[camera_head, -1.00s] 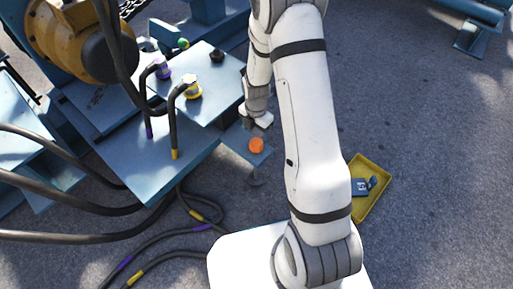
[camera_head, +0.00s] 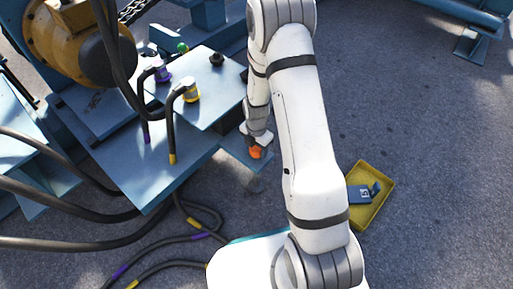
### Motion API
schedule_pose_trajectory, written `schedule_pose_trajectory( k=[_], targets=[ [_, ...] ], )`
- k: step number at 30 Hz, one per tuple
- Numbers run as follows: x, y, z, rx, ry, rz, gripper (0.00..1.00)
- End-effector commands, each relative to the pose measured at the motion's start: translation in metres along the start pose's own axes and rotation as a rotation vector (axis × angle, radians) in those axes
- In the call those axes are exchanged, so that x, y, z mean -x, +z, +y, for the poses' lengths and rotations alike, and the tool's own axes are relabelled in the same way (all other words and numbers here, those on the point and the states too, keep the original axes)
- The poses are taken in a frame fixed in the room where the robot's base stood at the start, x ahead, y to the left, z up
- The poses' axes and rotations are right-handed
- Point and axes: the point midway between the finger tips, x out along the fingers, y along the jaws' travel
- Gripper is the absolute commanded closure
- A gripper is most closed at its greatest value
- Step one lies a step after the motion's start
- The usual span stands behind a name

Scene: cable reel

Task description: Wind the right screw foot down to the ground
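The screw foot's orange knob (camera_head: 255,153) sits on a small blue bracket (camera_head: 232,153) at the right edge of the blue frame. Its foot plate (camera_head: 256,184) shows faintly below the bracket, in shade; I cannot tell if it touches the ground. My gripper (camera_head: 256,146) points down right at the orange knob and covers its upper part. The fingers are small and partly hidden, so I cannot tell whether they are closed on the knob.
A blue plate (camera_head: 210,95) with purple and yellow cable connectors and a black knob (camera_head: 217,59) lies left of my gripper. Black cables (camera_head: 190,238) lie on the ground in front. A yellow tray (camera_head: 376,205) holding a blue-grey item stands right of my arm.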

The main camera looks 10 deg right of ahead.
Motion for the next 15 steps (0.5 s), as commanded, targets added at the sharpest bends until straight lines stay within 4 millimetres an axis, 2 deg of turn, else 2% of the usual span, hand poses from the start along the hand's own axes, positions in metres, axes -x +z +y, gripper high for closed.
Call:
schedule_pose_trajectory(
  k=[2, 10, 15],
  targets=[
    [0.0001, 0.0001, -0.0001, 0.0, 0.0, 0.0, 0.52],
    [0.0001, 0.0007, -0.0005, -0.002, 0.0, 0.0, 0.74],
    [0.0003, 0.0008, -0.0006, -0.008, 0.0, 0.0, 0.75]
  ],
)
